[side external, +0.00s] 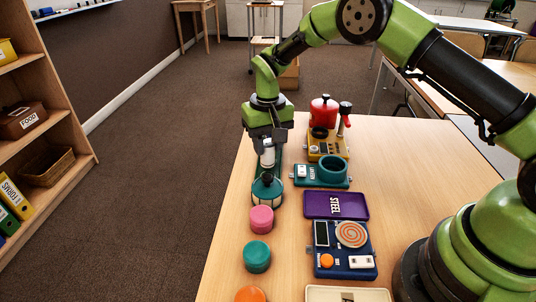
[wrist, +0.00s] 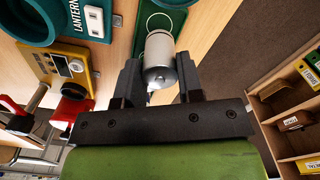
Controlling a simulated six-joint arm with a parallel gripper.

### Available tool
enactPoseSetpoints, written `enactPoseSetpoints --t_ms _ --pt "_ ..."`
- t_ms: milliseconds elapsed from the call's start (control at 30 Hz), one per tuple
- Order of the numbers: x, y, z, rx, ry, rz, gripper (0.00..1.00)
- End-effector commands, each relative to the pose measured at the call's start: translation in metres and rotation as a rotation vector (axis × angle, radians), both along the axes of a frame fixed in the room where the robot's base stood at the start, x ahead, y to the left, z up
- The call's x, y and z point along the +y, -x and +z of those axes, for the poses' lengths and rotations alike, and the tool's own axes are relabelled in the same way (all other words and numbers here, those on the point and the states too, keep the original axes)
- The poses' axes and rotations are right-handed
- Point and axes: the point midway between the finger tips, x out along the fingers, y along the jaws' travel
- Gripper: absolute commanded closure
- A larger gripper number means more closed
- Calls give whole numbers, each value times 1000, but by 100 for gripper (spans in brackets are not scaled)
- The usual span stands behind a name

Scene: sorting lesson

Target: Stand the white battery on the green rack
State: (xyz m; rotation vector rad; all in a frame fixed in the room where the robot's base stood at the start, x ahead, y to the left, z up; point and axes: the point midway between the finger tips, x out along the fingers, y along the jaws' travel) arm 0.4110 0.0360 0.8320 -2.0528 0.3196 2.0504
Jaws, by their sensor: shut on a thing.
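My gripper (side external: 268,139) is shut on the white battery (side external: 267,158), which is a short upright cylinder in the side view. In the wrist view the battery (wrist: 160,51) sits between the two dark jaws (wrist: 159,82), with its grey metal end towards the camera. A green board (wrist: 146,38), which looks like the green rack, lies beyond the battery in the wrist view, with a thin white ring over or on it. In the side view the rack is mostly hidden behind the gripper and battery. Whether the battery touches it cannot be told.
A teal lantern-like object (side external: 267,190) stands just in front of the battery. Pink (side external: 261,219), teal (side external: 257,257) and orange (side external: 250,294) round pieces line the left table edge. A teal LANTERN station (side external: 321,182), yellow device (side external: 328,146) and purple STEEL tray (side external: 335,213) lie right.

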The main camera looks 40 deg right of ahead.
Motion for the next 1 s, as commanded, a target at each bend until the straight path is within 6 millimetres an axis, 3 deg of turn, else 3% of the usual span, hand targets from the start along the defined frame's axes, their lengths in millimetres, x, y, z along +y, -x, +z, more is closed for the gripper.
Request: enactPoseSetpoints --t_ms 233,600,633,733,1000 --pt "0 1 -33 2 0 0 92" --pt "0 0 -38 0 0 0 92" --pt "0 0 -38 0 0 0 61" --pt "0 0 -38 0 0 0 40" --pt "0 0 -37 -1 0 0 40"
